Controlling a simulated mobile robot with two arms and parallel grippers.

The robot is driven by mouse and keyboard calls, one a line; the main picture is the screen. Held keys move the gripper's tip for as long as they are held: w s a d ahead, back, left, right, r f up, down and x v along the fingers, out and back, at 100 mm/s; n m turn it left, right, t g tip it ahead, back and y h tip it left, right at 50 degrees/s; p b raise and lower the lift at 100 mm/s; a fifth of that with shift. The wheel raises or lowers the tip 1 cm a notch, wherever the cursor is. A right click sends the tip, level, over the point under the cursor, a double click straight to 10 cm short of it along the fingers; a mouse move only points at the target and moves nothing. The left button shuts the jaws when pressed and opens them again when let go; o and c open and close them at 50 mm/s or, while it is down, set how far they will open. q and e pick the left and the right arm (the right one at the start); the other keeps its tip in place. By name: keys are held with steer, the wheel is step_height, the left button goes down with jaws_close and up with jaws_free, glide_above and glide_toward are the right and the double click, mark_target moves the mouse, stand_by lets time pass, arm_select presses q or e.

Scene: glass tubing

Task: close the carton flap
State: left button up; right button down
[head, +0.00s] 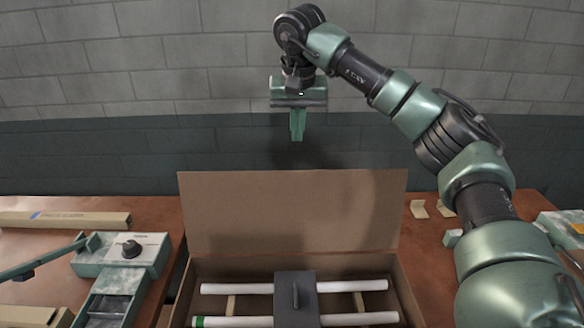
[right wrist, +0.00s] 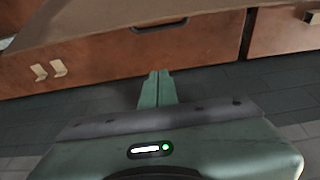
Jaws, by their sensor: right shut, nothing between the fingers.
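The carton (head: 182,293) lies open on the workbench, and its brown flap (head: 290,215) stands up along the far side. Inside the carton are white glass tubes (head: 245,288) on light wooden strips, with a dark grey block with a handle (head: 295,300) across them. My right gripper (head: 297,138) is above and beyond the flap's top edge, pointing down, shut and empty. In the right wrist view its fingers (right wrist: 157,78) are together, with a brown panel edge (right wrist: 120,22) above them. My left gripper is not in view.
Small tan pieces (head: 418,209) lie to the right. A block wall (head: 150,60) is behind the bench.

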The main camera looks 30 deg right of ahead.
step_height(320, 180, down, 10)
steer(key=s+p, duration=0.1)
steer(key=p, duration=0.2)
steer(key=shift+a+r+p, duration=0.25)
steer(key=shift+a+p, duration=0.05)
steer(key=shift+p, duration=0.1)
